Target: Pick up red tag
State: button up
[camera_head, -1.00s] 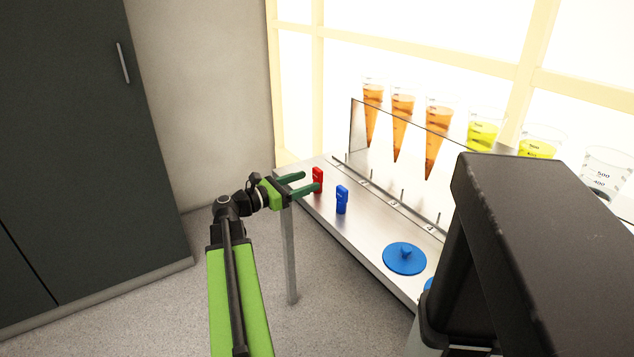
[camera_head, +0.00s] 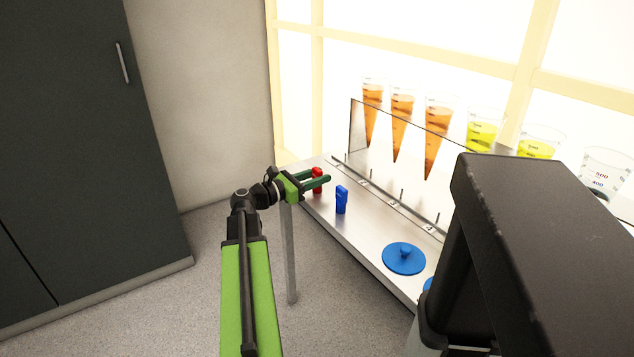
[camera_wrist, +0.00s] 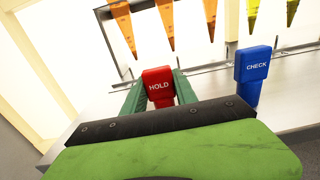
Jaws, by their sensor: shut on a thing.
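The red tag (camera_wrist: 158,88), marked HOLD, stands upright on the metal shelf between my two green fingers in the wrist view. In the head view the red tag (camera_head: 317,187) shows partly behind the fingers at the shelf's left end. My gripper (camera_head: 322,178) reaches in from the left, and its fingers are shut on the red tag. In the wrist view my gripper (camera_wrist: 160,84) has one finger on each side of the tag; its lower part is hidden behind the gripper body.
A blue tag (camera_head: 341,199), marked CHECK in the wrist view (camera_wrist: 253,75), stands close to the right. A blue round lid (camera_head: 404,259) lies nearer on the shelf (camera_head: 365,238).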

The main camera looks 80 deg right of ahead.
grip_shut()
notch_tip(320, 180, up, 10)
jog(key=p, duration=1)
jog(key=shift+r, duration=0.15)
